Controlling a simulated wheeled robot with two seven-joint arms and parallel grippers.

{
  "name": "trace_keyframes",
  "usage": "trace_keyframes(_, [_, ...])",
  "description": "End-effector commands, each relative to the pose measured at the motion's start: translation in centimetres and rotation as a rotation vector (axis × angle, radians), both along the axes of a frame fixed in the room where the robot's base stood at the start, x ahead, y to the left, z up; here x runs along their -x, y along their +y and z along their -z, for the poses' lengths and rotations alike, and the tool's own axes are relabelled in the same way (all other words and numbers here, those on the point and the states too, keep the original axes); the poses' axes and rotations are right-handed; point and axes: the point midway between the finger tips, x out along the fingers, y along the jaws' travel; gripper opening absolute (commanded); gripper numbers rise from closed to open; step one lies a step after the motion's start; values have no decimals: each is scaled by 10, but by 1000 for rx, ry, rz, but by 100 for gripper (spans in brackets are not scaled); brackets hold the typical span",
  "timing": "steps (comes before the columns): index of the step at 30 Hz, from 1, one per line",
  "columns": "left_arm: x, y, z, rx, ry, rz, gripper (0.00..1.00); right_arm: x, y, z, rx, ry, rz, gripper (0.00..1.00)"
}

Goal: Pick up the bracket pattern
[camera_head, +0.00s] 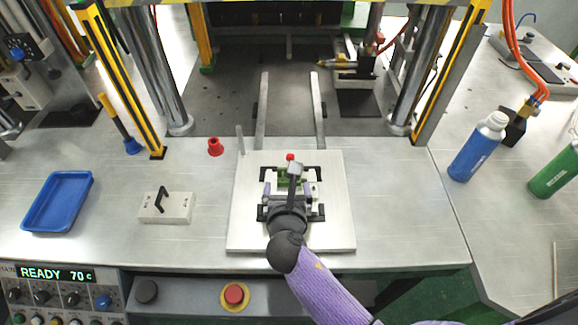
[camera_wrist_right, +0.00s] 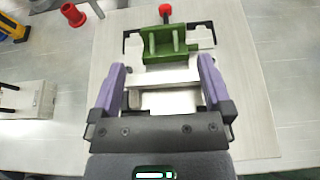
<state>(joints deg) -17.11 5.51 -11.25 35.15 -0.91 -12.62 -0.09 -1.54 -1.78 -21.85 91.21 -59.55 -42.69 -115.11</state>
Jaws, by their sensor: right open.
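The green bracket pattern (camera_wrist_right: 165,44) sits on a metal block in the middle of the pale plate (camera_wrist_right: 255,125). In the head view only a small green part of the bracket pattern (camera_head: 284,182) shows, with the rest hidden by my right gripper and wrist. My right gripper (camera_wrist_right: 161,66) is open, with its purple fingers apart. In the wrist view its fingertips lie just short of the bracket pattern, one toward each side, with nothing seen between them but the metal block below. My left gripper is not in view.
Black handles and a red-tipped pin (camera_wrist_right: 165,10) stand around the bracket pattern. A red cup-like part (camera_head: 215,147) is left of the plate. A grey block with a black handle (camera_head: 166,207) and a blue tray (camera_head: 57,201) lie farther left. Bottles (camera_head: 479,147) stand right.

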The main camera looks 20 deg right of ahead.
Motion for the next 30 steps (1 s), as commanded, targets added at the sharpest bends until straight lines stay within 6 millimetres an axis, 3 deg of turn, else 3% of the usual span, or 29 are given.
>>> trace_keyframes(12, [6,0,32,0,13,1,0,-63,-22,26,0,0,0,100])
trace_keyframes(19, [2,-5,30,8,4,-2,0,-65,-23,24,0,1,0,100])
trace_keyframes(30, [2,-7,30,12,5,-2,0,-65,-23,24,1,0,1,22])
